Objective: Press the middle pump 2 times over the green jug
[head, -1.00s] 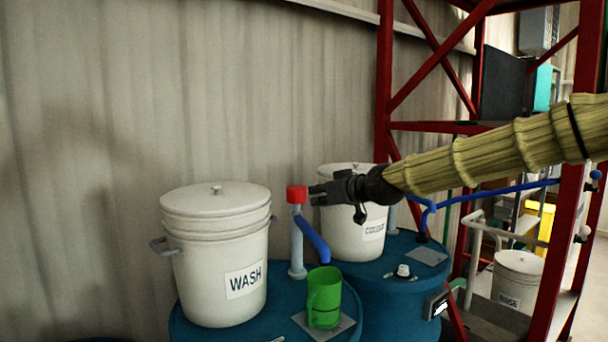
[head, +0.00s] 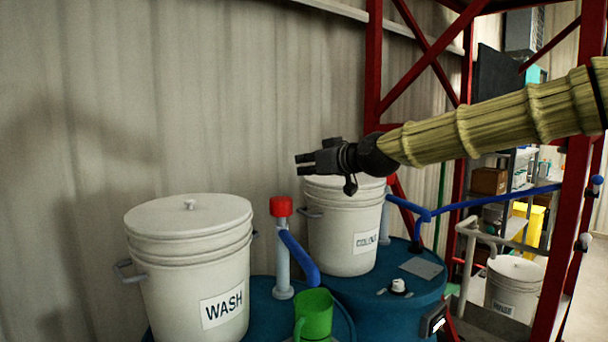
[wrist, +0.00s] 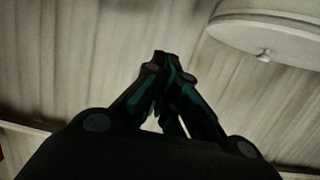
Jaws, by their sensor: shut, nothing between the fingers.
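A pump with a red head (head: 281,206), a grey post and a blue spout (head: 299,259) stands on a blue drum. The green jug (head: 314,314) stands below the spout, its lower part cut off by the picture's edge. My gripper (head: 300,164) is shut and empty, above and slightly right of the red head, with a clear gap between them. It points left. In the wrist view the closed fingers (wrist: 165,60) show against the wall.
A lidded white WASH bucket (head: 190,270) stands left of the pump. A COLOUR bucket (head: 343,235) stands behind, right, below my gripper. A red frame (head: 373,60) rises behind my arm. The air left of my gripper is free up to the wall.

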